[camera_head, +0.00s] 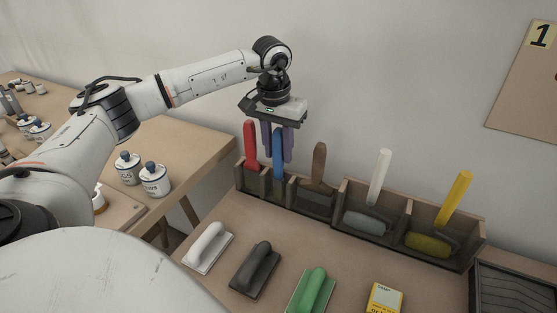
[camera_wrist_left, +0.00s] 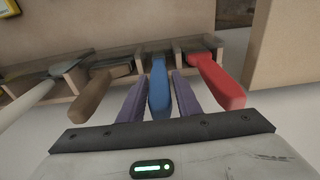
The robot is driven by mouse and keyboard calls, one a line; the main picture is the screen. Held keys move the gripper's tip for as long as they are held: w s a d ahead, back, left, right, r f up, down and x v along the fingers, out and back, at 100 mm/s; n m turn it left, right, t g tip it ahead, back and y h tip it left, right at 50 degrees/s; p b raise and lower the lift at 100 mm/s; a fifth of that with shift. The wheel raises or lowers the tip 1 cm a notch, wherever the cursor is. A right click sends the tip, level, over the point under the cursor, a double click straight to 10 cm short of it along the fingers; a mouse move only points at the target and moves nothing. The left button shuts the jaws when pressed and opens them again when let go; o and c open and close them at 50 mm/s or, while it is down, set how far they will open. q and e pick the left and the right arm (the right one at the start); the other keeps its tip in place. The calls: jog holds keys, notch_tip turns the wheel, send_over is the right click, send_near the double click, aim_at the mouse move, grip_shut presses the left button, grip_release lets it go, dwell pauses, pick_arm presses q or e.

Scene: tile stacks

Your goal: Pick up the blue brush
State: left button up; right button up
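The blue brush (camera_head: 278,150) stands upright in a compartment of the wooden holder, its handle pointing up. My left gripper (camera_head: 277,157) hangs over the holder with its two purple fingers spread on either side of the blue handle. In the left wrist view the blue brush (camera_wrist_left: 159,90) lies between the fingers of my left gripper (camera_wrist_left: 160,82), and the fingers do not look closed on it. The brush's lower end is hidden in the holder. My right gripper is not in view.
The red-handled brush (camera_head: 251,146) and the brown-handled brush (camera_head: 319,163) stand close on either side. White (camera_head: 379,175) and yellow (camera_head: 455,198) rollers occupy compartments of the holder (camera_head: 339,217) to the right. Floats, including a green one (camera_head: 312,291), lie in front.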

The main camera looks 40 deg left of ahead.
pick_arm(q)
grip_shut()
